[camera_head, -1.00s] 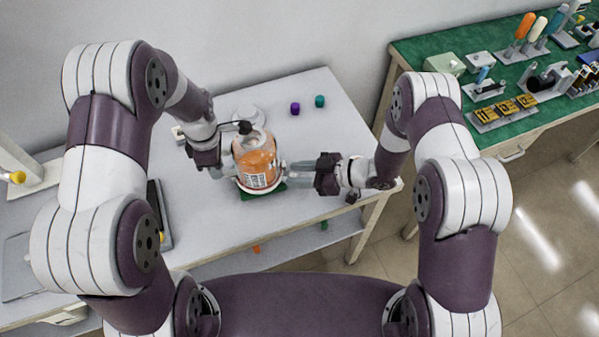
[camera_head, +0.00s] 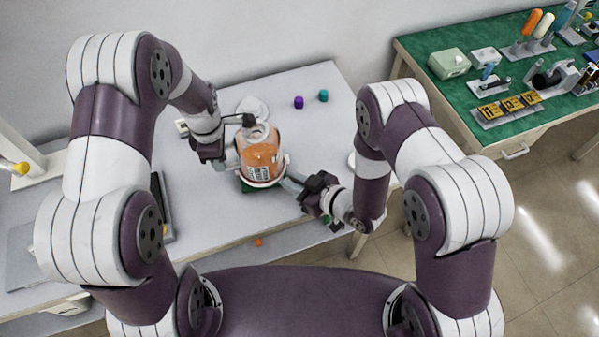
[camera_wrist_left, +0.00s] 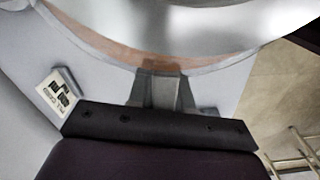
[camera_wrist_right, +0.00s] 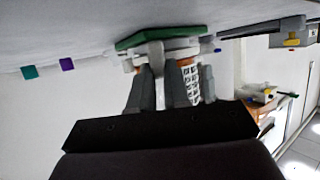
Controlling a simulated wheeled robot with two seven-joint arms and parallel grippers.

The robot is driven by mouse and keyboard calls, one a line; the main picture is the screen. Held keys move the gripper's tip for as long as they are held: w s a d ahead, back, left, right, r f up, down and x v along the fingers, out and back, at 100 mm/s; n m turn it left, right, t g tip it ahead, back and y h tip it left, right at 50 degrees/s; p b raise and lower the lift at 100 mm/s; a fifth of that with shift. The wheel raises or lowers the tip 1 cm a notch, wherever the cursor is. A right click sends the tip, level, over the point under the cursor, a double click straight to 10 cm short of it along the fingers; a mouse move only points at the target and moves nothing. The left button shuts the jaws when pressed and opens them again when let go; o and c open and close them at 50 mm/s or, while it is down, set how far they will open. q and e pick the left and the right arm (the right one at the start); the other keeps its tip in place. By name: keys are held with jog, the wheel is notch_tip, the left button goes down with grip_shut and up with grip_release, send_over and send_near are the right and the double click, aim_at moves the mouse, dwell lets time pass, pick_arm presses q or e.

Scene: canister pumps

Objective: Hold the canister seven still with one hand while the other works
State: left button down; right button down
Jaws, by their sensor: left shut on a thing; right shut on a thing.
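The canister (camera_head: 262,158) is an orange-filled clear vessel with a pale top and a barcode label on its front. It stands upright on a green pad (camera_head: 249,187), with a white ring (camera_head: 262,183) around its base. My left gripper (camera_head: 232,160) is shut on the canister's left side; the left wrist view shows its fingers (camera_wrist_left: 167,92) against the orange wall. My right gripper (camera_head: 291,182) is shut low at the canister's front right, seemingly on the white ring. Its fingers (camera_wrist_right: 165,80) hide the exact contact in the right wrist view.
A purple cap (camera_head: 299,102) and a teal cap (camera_head: 323,96) stand behind on the white table (camera_head: 215,225). A white disc-like piece (camera_head: 252,106) lies behind the canister. A green bench (camera_head: 470,85) with tools is at right. The table's front left is mostly clear.

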aim_at(265, 183)
jog(key=shift+s+a+r+m+t+h, duration=0.1)
jog(key=shift+s+a+m+t+h, duration=0.3)
jog(key=shift+s+a+m+t, duration=0.3)
jog(key=shift+s+a, duration=0.65)
jog(key=shift+a, duration=0.1)
pick_arm(q)
jog(key=shift+s+f, duration=0.1)
pick_arm(e)
jog(key=shift+a, duration=0.15)
jog(key=shift+s+a, duration=0.35)
jog(key=shift+a, duration=0.3)
jog(key=shift+s+a, duration=0.35)
jog(key=shift+a, duration=0.25)
dwell(0.4)
jog(key=c, duration=1.1)
grip_release()
jog(key=shift+d, duration=0.1)
